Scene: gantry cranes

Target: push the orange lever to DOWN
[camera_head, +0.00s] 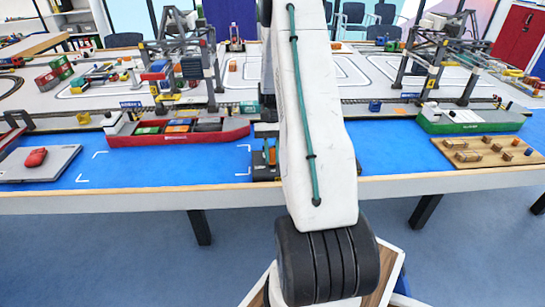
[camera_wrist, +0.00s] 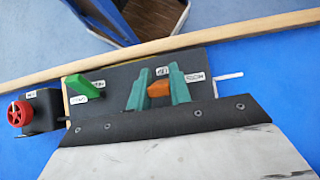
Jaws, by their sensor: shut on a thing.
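In the wrist view the orange lever (camera_wrist: 158,89) stands on a dark control panel (camera_wrist: 115,75). The two teal fingers of my gripper (camera_wrist: 160,88) are on either side of the lever and shut on it. Small white labels (camera_wrist: 194,77) lie by the lever; their text is too small to read surely. In the head view my arm hides most of the panel area, and my fingers cannot be made out there.
A green lever (camera_wrist: 86,86) stands left of the orange one on the panel. A red round knob (camera_wrist: 19,114) on a black box is farther left. The wooden table edge (camera_wrist: 215,44) runs close by. Red (camera_head: 180,133) and green (camera_head: 470,118) model ships flank my arm.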

